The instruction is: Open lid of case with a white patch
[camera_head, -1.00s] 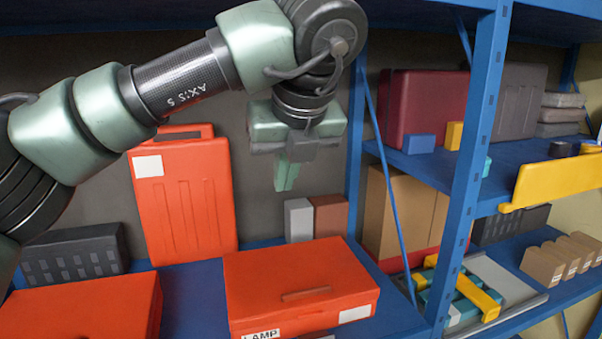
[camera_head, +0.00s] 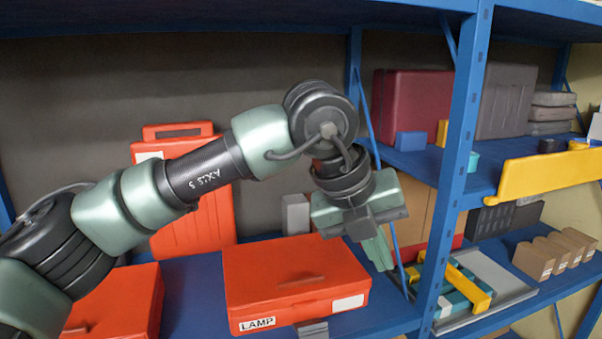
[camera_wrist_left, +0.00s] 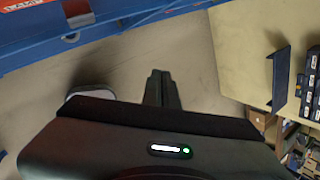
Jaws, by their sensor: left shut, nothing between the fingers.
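An orange case (camera_head: 290,280) lies flat and closed on the blue shelf in the head view. Its front carries a "LAMP" label at the left and a white patch (camera_head: 348,303) at the right. My left gripper (camera_head: 380,262) is shut and empty, just right of this case and apart from it, pointing down. In the left wrist view the shut fingers (camera_wrist_left: 160,90) are above bare floor, and a corner of the case with its label (camera_wrist_left: 22,4) shows at the top left. My right gripper is not in view.
Another orange case (camera_head: 115,300) lies at the left, and one (camera_head: 195,220) stands upright behind my arm. A blue rack post (camera_head: 462,150) rises right of my gripper. A yellow bar (camera_head: 550,178) juts from the right shelf. The blue shelf (camera_head: 190,300) shows bare between the flat cases.

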